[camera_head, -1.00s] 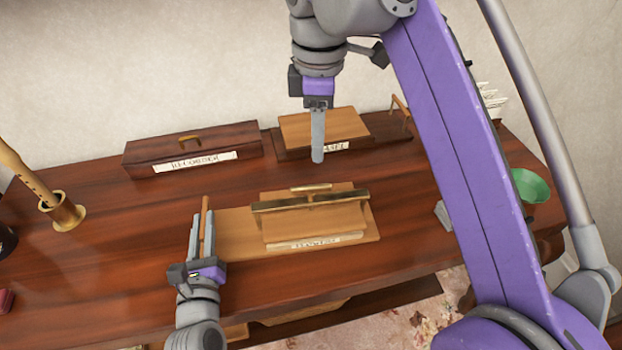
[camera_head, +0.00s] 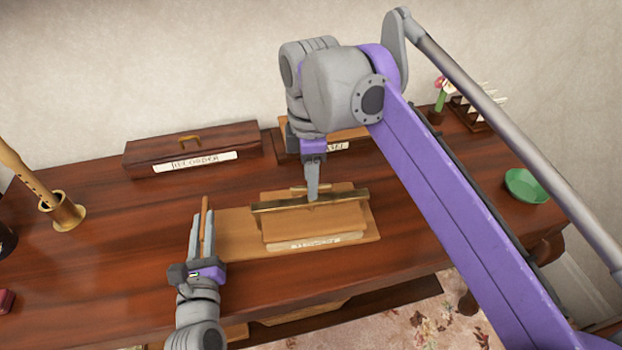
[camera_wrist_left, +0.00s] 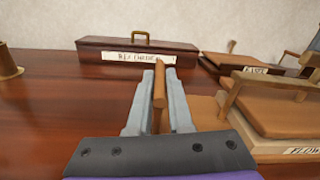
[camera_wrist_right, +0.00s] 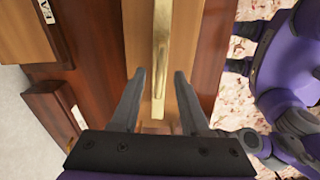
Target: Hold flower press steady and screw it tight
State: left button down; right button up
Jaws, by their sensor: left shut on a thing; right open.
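The flower press is a wooden board (camera_head: 236,226) with a thick block and a paper label (camera_head: 316,242); a long brass bar (camera_head: 335,202) crosses its top. My left gripper (camera_head: 204,214) is shut on the upright wooden handle (camera_wrist_left: 159,88) at the board's left end.
A labelled dark recorder box (camera_head: 190,150) and a second labelled box (camera_head: 350,134) stand behind. A recorder in a brass stand (camera_head: 66,214) is at the left. A green bowl (camera_head: 527,186) and a flower (camera_head: 442,92) are at the right.

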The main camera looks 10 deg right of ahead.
jog(key=shift+f, duration=0.45)
jog(key=shift+c, duration=0.2)
grip_shut()
